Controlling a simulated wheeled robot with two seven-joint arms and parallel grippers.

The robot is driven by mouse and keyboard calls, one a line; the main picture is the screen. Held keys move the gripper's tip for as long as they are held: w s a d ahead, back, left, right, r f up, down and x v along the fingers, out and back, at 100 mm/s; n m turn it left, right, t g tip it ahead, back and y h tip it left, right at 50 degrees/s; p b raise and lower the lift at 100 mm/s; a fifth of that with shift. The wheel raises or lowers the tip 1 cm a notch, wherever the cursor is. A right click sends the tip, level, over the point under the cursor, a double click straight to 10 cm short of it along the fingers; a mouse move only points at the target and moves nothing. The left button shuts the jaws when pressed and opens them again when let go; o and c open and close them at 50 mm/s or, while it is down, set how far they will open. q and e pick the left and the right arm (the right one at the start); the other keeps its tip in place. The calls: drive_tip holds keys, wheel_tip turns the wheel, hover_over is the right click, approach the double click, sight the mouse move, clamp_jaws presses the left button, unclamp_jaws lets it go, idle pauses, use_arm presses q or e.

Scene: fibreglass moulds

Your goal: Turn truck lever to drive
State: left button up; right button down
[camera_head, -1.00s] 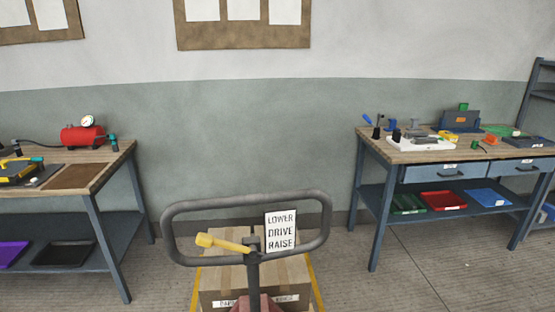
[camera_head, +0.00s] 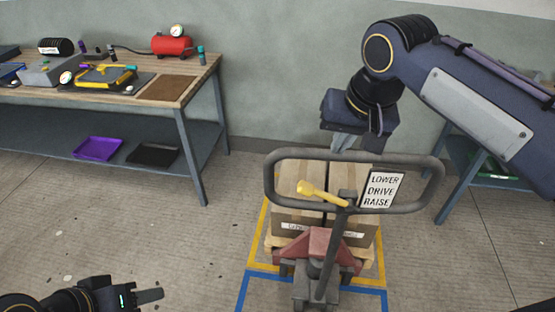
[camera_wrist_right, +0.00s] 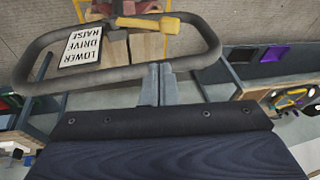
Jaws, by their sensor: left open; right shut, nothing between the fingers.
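The pallet truck's grey loop handle (camera_head: 270,185) stands upright at centre right in the head view. Its yellow lever (camera_head: 318,192) points left and slightly up from the pivot, inside the loop. The white sign (camera_head: 381,189) reading LOWER, DRIVE, RAISE is right of the pivot. My right gripper (camera_head: 356,148) is shut and empty, pointing down behind the loop's top bar. In the right wrist view, its fingertips (camera_wrist_right: 157,72) are close to the bar, and the lever (camera_wrist_right: 152,22) shows beyond it. I cannot tell whether they touch the bar. My left gripper (camera_head: 150,296) is open and empty, low at the left.
Cardboard boxes (camera_head: 297,180) sit on the pallet behind the handle, inside yellow and blue floor lines. A workbench (camera_head: 195,85) with tools stands at the left. Another bench (camera_head: 455,168) is partly hidden behind my right arm. The floor at left is clear.

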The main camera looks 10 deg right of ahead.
approach(308, 187)
drive_tip(key=x, duration=0.3)
drive_tip(key=d+x, duration=0.1)
drive_tip(key=x, duration=0.1)
drive_tip(key=shift+w+p, duration=0.3)
drive_tip(key=shift+w, duration=0.05)
drive_tip(key=shift+w+a+f, duration=0.1)
drive_tip(key=shift+a+f, duration=0.25)
drive_tip(key=shift+f, duration=0.3)
drive_tip(key=shift+a+f+h, duration=0.3)
drive_tip(key=a+f+h, duration=0.1)
drive_tip(key=a+f+h+b, duration=0.1)
drive_tip(key=f, duration=0.1)
drive_tip(key=a+f+h+b, duration=0.1)
drive_tip(key=f, duration=0.1)
drive_tip(key=shift+w+n+g+h, duration=0.3)
drive_tip(key=shift+w+n+g, duration=0.05)
drive_tip(key=shift+n+g, duration=0.05)
